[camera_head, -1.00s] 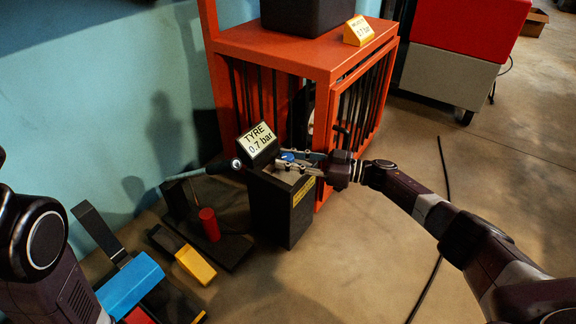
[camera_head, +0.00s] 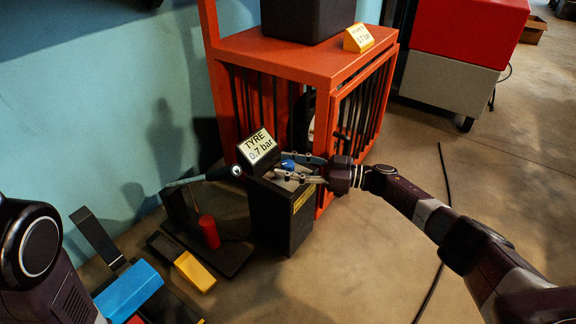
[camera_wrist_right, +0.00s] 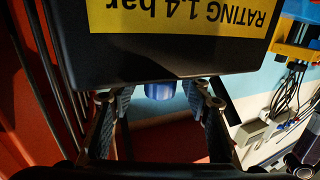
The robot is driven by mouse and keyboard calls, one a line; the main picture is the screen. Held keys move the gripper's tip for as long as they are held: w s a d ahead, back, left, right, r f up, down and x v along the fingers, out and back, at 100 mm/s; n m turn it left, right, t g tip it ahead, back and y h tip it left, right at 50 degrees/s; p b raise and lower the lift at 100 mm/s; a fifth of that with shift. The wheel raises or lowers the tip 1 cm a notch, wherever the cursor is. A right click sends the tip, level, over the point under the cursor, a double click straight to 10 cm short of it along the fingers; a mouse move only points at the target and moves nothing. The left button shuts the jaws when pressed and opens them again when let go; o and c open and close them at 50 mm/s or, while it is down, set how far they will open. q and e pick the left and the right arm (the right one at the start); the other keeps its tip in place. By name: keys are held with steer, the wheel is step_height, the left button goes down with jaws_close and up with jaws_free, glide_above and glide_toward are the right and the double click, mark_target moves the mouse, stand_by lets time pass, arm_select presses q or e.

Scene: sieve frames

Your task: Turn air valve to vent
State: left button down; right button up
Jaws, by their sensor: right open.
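The air valve appears to be the blue knob (camera_head: 288,165) on top of a black post (camera_head: 281,215) beside a "TYRE 0.7 bar" sign (camera_head: 257,146). My right gripper (camera_head: 284,167) is open at the top of the post, with one finger on each side of the knob. In the right wrist view the blue knob (camera_wrist_right: 160,91) shows between the spread fingertips of my right gripper (camera_wrist_right: 160,100), with gaps on both sides. The knob is partly hidden there by a dark box labelled "RATING 1.4 bar" (camera_wrist_right: 170,55). My left gripper is out of view.
An orange cage (camera_head: 300,58) stands just behind the post, with a yellow sign (camera_head: 358,38) on it. Open floor (camera_head: 390,260) lies at right.

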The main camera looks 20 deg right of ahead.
steer(key=v, duration=1.2)
